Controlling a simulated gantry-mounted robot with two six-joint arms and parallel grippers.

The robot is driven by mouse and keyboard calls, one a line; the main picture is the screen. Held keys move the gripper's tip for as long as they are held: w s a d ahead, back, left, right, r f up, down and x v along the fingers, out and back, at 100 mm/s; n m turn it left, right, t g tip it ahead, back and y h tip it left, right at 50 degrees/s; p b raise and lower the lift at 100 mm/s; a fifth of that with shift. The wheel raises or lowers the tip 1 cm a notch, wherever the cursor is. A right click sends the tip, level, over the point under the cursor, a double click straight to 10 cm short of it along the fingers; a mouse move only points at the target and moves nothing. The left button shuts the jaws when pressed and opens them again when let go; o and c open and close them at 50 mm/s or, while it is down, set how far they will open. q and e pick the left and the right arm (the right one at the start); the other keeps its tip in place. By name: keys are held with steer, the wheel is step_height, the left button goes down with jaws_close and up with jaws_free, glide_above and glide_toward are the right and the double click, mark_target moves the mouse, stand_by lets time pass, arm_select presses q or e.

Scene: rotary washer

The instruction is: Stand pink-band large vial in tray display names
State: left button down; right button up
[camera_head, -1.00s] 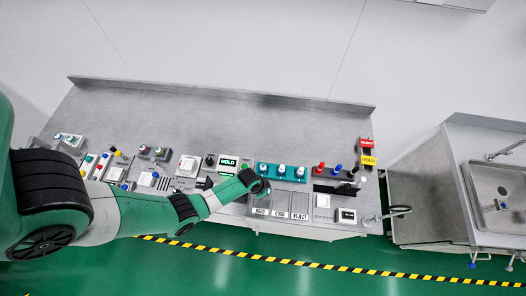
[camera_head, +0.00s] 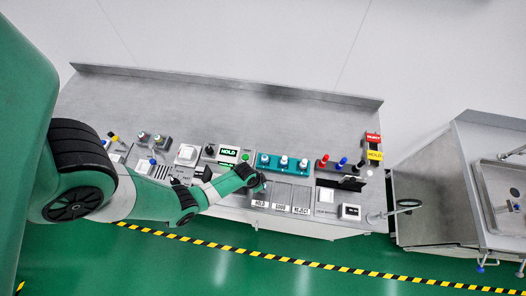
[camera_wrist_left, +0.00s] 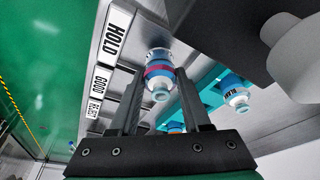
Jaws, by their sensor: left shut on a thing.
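The vial with a pink band (camera_wrist_left: 159,70), blue and white otherwise, is between the fingers of my left gripper (camera_wrist_left: 157,84) in the left wrist view. The gripper is shut on it. In the head view my left gripper (camera_head: 259,184) is over the HOLD end of the tray row, and hides the vial there. The display (camera_head: 229,152) reads HOLD in green. The tray labels are HOLD (camera_head: 260,204), GOOD (camera_head: 280,207) and REJECT (camera_head: 301,210). I cannot tell whether the vial touches a tray. My right gripper is not in view.
A teal rack (camera_head: 271,169) with white-capped vials stands just behind the trays; it also shows in the wrist view (camera_wrist_left: 212,82). Red, blue and white-topped items (camera_head: 341,163) stand in a holder to the right. The back of the metal bench (camera_head: 200,105) is clear.

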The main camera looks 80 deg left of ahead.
arm_select(q)
steer(key=shift+f, duration=0.75)
steer(key=shift+r, duration=0.25)
steer(key=shift+f, duration=0.25)
steer(key=shift+c, duration=1.8)
jaws_free()
